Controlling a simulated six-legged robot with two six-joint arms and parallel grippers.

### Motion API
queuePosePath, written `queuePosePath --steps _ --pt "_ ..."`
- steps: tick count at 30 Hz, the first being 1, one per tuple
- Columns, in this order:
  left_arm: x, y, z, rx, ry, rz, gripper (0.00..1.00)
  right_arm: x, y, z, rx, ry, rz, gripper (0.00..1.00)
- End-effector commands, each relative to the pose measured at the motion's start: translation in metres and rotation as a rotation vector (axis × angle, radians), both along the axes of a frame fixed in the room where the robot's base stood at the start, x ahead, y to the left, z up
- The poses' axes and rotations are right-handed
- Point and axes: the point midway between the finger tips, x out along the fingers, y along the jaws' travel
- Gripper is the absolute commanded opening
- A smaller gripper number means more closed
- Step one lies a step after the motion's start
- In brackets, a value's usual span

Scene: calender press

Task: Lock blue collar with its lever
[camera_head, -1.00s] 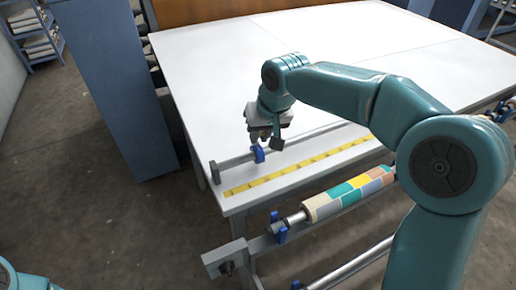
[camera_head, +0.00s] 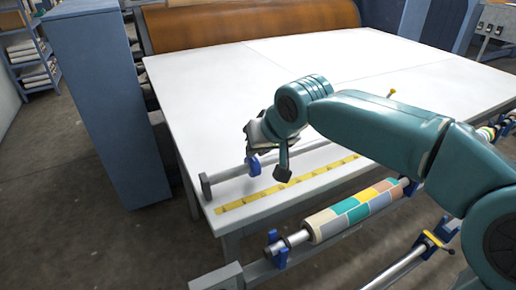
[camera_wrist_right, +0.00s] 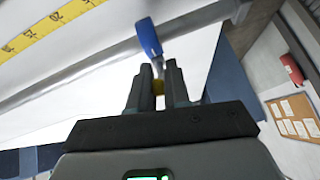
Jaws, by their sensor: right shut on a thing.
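The blue collar (camera_head: 253,165) sits on the grey bar (camera_head: 228,174) near its left end, at the table's front edge. In the right wrist view the collar (camera_wrist_right: 149,38) is just beyond the fingertips, with a grey lever (camera_wrist_right: 159,60) running from it toward the fingers. In the head view the wrist and fingers hide the lever. My left gripper is not in view.
A yellow measuring tape (camera_head: 285,188) lies along the table edge in front of the bar. A patterned roller (camera_head: 350,212) with blue collars hangs below the edge. A blue cabinet (camera_head: 95,110) stands at the left.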

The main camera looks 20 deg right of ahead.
Motion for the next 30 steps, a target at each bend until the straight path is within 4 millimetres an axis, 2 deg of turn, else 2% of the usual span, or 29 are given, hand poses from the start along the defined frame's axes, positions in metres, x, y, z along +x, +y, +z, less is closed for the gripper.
queuePosePath --steps 1,2,3,12,16,20,30 --pt "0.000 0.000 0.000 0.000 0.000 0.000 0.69 0.002 0.000 0.004 0.002 -0.014 -0.001 0.00" --pt "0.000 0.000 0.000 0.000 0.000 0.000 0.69 0.002 0.000 0.004 0.002 -0.014 -0.001 0.23" --pt "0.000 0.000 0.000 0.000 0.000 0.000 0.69 0.002 0.000 0.004 0.001 -0.014 -0.001 0.36" --pt "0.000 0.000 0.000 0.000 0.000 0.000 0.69 0.001 0.000 0.003 0.001 -0.007 -0.001 0.37" --pt "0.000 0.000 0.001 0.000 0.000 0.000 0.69 -0.006 -0.001 0.013 0.002 -0.008 -0.001 0.37" --pt "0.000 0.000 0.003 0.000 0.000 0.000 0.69 -0.022 -0.004 0.035 0.001 -0.010 -0.001 0.37" --pt "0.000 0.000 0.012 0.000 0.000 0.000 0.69 -0.074 -0.011 0.107 0.002 -0.011 0.000 0.37"
